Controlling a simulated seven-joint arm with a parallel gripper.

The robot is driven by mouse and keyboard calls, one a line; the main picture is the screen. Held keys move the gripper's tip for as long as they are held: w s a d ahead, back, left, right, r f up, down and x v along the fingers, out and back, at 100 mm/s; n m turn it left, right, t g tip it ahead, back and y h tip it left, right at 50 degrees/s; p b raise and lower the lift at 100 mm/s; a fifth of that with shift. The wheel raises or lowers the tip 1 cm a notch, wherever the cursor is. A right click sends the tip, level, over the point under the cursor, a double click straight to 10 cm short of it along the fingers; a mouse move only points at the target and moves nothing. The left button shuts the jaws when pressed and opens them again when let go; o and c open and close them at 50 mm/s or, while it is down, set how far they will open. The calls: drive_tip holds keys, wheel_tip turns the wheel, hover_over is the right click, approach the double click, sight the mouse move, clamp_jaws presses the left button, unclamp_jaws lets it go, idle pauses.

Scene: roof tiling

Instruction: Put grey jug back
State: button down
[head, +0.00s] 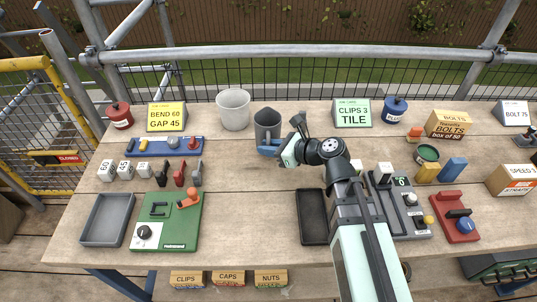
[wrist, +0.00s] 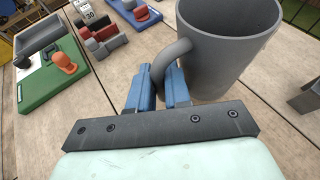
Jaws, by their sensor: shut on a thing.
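The grey jug (head: 267,125) stands upright at the back middle of the wooden bench, just right of a paler grey bucket-like cup (head: 233,109). My gripper (head: 270,150) reaches it from the front right, with its blue fingers low at the jug. In the wrist view the jug (wrist: 228,45) fills the top right, and its handle comes down between the blue fingers of my gripper (wrist: 160,90). The fingers are shut on the handle. The jug's base is partly hidden by the fingers, so I cannot tell whether it touches the bench.
A "CLIPS 3 TILE" sign (head: 351,112) stands right of the jug and a yellow "BEND 60" sign (head: 166,117) to the left. A black tray (head: 312,217) lies in front. A green machine (head: 165,221) and grey tray (head: 107,219) lie front left. Bench boards between them are clear.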

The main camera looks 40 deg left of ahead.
drive_tip(key=shift+f, duration=1.6)
drive_tip(key=shift+f, duration=0.15)
drive_tip(key=c, duration=1.1)
unclamp_jaws()
drive_tip(key=shift+d+r, duration=0.15)
drive_tip(key=shift+r, duration=0.1)
drive_tip(key=shift+v, duration=3.6)
